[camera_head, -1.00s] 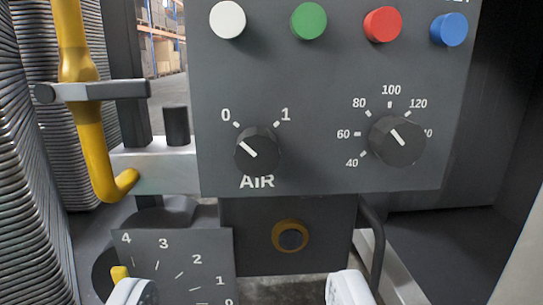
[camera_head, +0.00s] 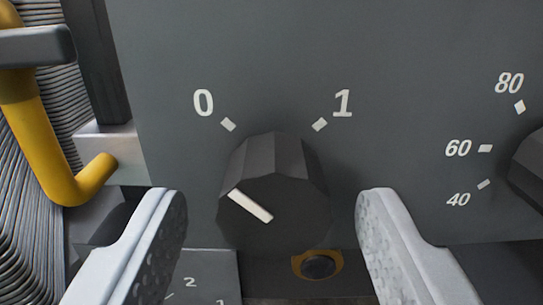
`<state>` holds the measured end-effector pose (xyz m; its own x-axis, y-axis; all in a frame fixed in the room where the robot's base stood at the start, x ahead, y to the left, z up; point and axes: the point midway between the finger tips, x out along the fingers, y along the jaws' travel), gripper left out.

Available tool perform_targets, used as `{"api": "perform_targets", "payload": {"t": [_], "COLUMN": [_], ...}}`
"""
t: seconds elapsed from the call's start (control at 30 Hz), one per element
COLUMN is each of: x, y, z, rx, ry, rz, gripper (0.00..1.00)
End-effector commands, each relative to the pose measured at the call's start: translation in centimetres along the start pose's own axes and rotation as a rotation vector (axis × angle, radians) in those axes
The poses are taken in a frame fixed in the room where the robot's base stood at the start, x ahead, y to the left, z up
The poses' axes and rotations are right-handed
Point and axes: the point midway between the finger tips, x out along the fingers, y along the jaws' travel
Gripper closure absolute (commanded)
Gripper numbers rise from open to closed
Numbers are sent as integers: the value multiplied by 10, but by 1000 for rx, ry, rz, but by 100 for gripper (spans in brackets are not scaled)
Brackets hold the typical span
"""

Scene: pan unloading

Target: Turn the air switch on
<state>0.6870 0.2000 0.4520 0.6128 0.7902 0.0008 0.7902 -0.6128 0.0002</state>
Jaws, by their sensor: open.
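The air switch (camera_head: 285,180) is a dark faceted knob on the grey control panel (camera_head: 270,60). Its white pointer line slants up and left, towards the 0 side. The marks 0 and 1 stand above it at left and right. The AIR label is hidden in this view. My gripper (camera_head: 272,215) is open, with one pale finger on each side of the knob. Gaps show between the knob and both fingers, and the fingertips sit at about the height of the knob's lower half.
A second dial (camera_head: 528,170) with numbers 40, 60 and 80 is cut off at the right edge. A yellow pipe (camera_head: 45,150) and a grey bar (camera_head: 35,46) are at the left.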

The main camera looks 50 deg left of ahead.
Motion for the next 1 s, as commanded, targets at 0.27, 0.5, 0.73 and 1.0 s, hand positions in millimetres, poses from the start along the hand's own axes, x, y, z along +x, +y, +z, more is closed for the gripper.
{"api": "perform_targets", "payload": {"t": [0.27, 0.5, 0.73, 1.0], "x": [12, 11, 4, 10], "y": [0, 0, 6, 2], "z": [0, 0, 0, -1], "rx": [2, 1, 2, 43], "ry": [0, -1, -1, -1], "rz": [1, 1, 4, 4], "gripper": [46, 60, 90, 91]}}
